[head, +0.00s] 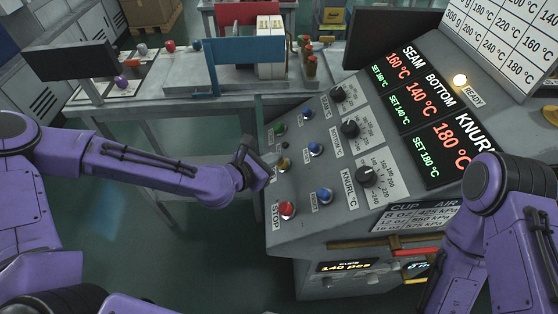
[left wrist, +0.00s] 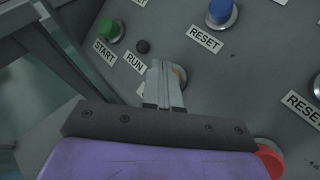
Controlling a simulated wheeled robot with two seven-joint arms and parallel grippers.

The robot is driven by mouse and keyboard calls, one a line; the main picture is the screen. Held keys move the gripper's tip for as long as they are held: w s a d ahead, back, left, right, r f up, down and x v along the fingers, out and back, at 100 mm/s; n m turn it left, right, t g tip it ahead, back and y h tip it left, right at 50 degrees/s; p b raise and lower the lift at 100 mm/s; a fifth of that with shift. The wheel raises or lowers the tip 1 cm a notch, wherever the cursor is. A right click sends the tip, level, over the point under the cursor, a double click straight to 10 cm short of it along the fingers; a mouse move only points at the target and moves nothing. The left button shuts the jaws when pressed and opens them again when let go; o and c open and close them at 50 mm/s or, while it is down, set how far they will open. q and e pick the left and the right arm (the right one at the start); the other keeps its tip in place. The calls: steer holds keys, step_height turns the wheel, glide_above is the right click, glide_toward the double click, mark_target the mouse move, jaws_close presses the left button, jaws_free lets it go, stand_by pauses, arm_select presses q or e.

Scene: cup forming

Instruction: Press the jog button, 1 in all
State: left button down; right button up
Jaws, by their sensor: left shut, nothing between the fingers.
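The jog button is the small yellow button (head: 284,164) on the left part of the sloped control panel (head: 345,225), between the black run lamp and the red stop button. My left gripper (head: 272,160) is shut and empty, with its tips right by the yellow button. In the left wrist view the shut fingers (left wrist: 160,75) cover most of the button, and only a yellowish edge (left wrist: 180,74) shows beside them. I cannot tell whether the tips touch it. Its label is hidden in the wrist view. My right gripper is out of view.
Close by on the panel are a green start button (head: 280,128), a red stop button (head: 287,209) and blue reset buttons (head: 316,149). Black knobs (head: 367,176) stand further right. A grey bench (head: 180,112) lies behind.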

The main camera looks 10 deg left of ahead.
arm_select(q)
steer(key=shift+a+r+p, duration=0.3)
steer(key=shift+r+p, duration=0.25)
steer(key=shift+s+a+r, duration=0.2)
steer(key=shift+a, duration=0.05)
steer(key=shift+a+r+p, duration=0.1)
steer(key=shift+r+p, duration=0.25)
steer(key=shift+p, duration=0.1)
steer(key=a+r+p, duration=0.2)
steer(key=r+p, duration=0.1)
steer(key=shift+s+a+r, duration=0.2)
steer(key=shift+s+a, duration=0.1)
steer(key=shift+s, duration=0.05)
stand_by(0.3)
